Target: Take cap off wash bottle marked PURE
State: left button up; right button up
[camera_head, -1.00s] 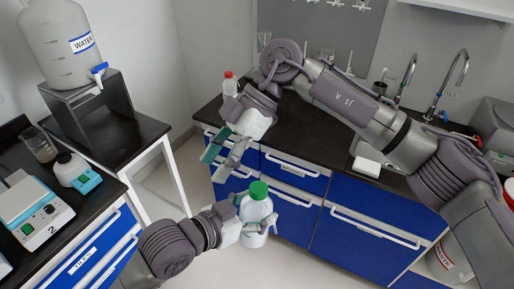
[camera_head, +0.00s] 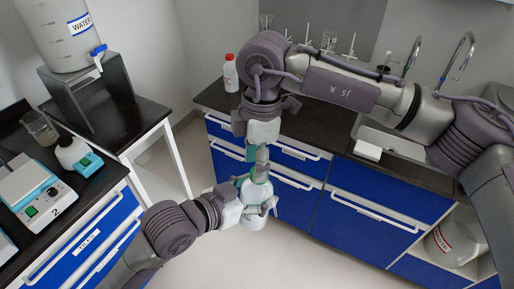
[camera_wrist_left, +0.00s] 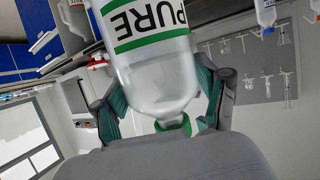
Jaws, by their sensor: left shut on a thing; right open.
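The wash bottle (camera_head: 255,222) is clear and white, and my left gripper (camera_head: 259,205) is shut around its body, holding it in the air in front of the blue cabinets. In the left wrist view the bottle (camera_wrist_left: 158,80) appears upside down, with a green-edged PURE label and its green cap (camera_wrist_left: 176,128) low in the picture. The teal finger pads of my left gripper (camera_wrist_left: 162,95) lie on both sides of it. My right gripper (camera_head: 261,164) is open and points down right above the bottle. It hides most of the cap in the head view; I cannot tell whether it touches.
A dark counter (camera_head: 310,140) with blue drawers lies behind, with a red-capped bottle (camera_head: 231,75) on it. A WATER tank (camera_head: 60,35) on a stand and a stirrer (camera_head: 40,205) are at left. A large container (camera_head: 450,240) is at lower right. The floor between is clear.

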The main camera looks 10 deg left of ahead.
jog(key=shift+f, duration=0.35)
jog(key=shift+o, duration=0.5)
grip_shut()
jog(key=n, duration=0.4)
jog(key=shift+s+d+r+n, duration=0.1)
jog(key=shift+s+d+n, duration=0.05)
jog(key=shift+n, duration=0.15)
dwell(0.5)
jog(key=c, duration=0.6)
grip_release()
